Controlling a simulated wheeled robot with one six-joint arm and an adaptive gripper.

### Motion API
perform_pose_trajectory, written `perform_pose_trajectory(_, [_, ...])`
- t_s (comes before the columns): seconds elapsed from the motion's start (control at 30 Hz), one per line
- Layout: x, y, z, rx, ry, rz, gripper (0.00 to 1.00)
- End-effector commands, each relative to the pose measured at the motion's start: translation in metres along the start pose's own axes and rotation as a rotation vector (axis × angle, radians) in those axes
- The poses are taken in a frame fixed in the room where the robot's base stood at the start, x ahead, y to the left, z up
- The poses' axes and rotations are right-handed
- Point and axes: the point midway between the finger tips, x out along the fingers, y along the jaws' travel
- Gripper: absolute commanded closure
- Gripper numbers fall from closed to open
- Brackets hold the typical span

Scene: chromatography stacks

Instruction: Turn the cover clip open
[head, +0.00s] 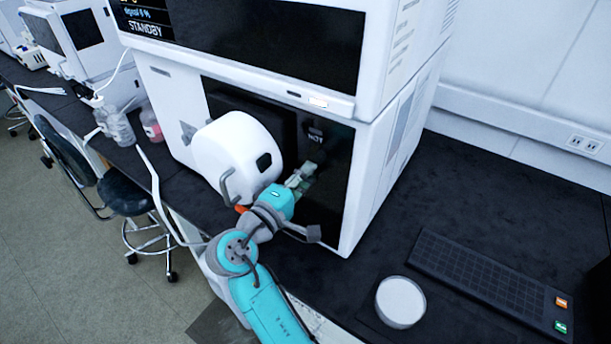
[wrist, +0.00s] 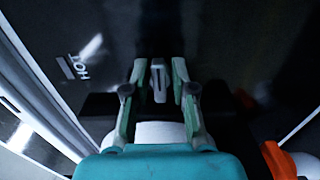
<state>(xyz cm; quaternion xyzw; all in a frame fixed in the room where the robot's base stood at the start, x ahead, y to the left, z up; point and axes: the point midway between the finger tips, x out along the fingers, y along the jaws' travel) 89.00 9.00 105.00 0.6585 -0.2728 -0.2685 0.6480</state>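The cover clip (wrist: 158,80) shows in the wrist view as a small pale upright tab against a dark panel. My gripper (wrist: 159,70) has a finger on each side of it. Dark gaps show between the clip and both fingers, so the gripper looks open around it, not pressed on it. In the head view my gripper (head: 302,176) is at the dark front of the instrument, just right of the rounded white housing (head: 232,150). The clip cannot be made out clearly there, close to the fingers and below the HOT marking (head: 315,139).
The white housing's grey handle (head: 228,186) stands close left of my gripper. An orange part (wrist: 278,160) shows at the wrist view's lower right. A keyboard (head: 480,280) and a round white dish (head: 400,302) lie on the black bench, which is clear behind them.

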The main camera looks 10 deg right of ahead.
Motion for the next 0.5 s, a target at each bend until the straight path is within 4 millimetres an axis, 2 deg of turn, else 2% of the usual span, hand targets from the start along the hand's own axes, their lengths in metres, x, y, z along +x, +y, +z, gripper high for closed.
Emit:
perform_pose_trajectory(0.37, [-0.001,-0.001,0.000,-0.001,0.000,-0.001,0.62])
perform_pose_trajectory(0.5, [-0.012,-0.001,-0.001,-0.002,0.002,0.000,0.62])
